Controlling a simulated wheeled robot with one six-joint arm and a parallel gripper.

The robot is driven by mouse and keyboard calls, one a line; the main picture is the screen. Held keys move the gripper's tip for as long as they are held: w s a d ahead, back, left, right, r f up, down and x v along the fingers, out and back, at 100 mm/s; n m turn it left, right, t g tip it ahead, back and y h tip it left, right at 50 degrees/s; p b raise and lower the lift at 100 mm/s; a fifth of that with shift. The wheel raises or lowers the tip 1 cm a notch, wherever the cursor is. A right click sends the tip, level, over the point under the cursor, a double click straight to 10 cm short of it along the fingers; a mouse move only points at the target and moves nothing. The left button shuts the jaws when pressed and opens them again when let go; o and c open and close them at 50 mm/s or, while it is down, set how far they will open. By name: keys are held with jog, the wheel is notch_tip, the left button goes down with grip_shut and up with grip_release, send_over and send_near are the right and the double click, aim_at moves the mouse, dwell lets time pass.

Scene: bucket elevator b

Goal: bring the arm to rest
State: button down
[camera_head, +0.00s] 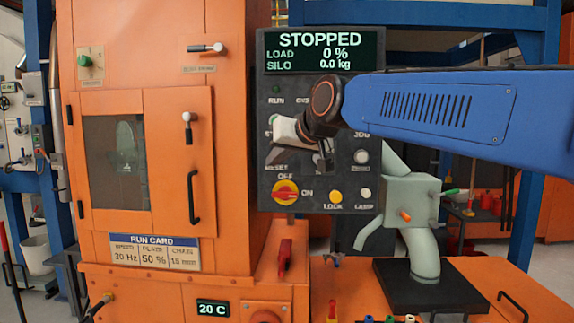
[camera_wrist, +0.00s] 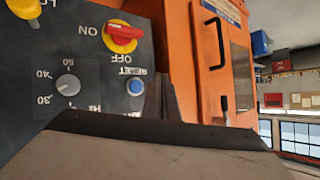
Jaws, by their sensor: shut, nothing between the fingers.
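My arm reaches in from the right in the head view, its blue link (camera_head: 440,108) level in front of the machine. It ends in a dark joint, a pale wrist part and my gripper (camera_head: 322,160), in front of the dark control panel (camera_head: 345,185). My gripper is shut and holds nothing. In the wrist view a dark finger (camera_wrist: 170,100) shows beside the blue reset button (camera_wrist: 135,86); I cannot tell whether it touches the panel. The arm covers part of the panel's middle. The display (camera_head: 320,50) reads STOPPED, load 0 %, silo 0.0 kg.
The red-and-yellow OFF/ON switch (camera_head: 286,192) is below the arm. An orange cabinet with a windowed door (camera_head: 185,200) and black handle stands left. A pale green spout unit (camera_head: 410,205) stands on a black base at right, below my blue link.

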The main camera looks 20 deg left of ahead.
jog(key=s+d+f+m+h, duration=0.15)
jog(key=d+f, duration=0.35)
jog(key=d, duration=0.6)
jog(key=s+d+f+m+h, duration=0.15)
jog(key=d+f, duration=0.35)
jog(key=d, duration=0.6)
jog(key=s+d+f+m+h, duration=0.1)
jog(key=s+d+f+h, duration=0.15)
jog(key=d+f, duration=0.6)
jog(key=s+d+f+m+g+h, duration=0.3)
jog(key=s+d+f+h, duration=0.1)
jog(key=s+d+f, duration=1.6)
jog(key=s+d, duration=0.2)
jog(key=d, duration=0.1)
jog(key=shift+s+d+f+m, duration=0.15)
jog(key=shift+s+f+m, duration=0.1)
jog(key=shift+f+m, duration=0.05)
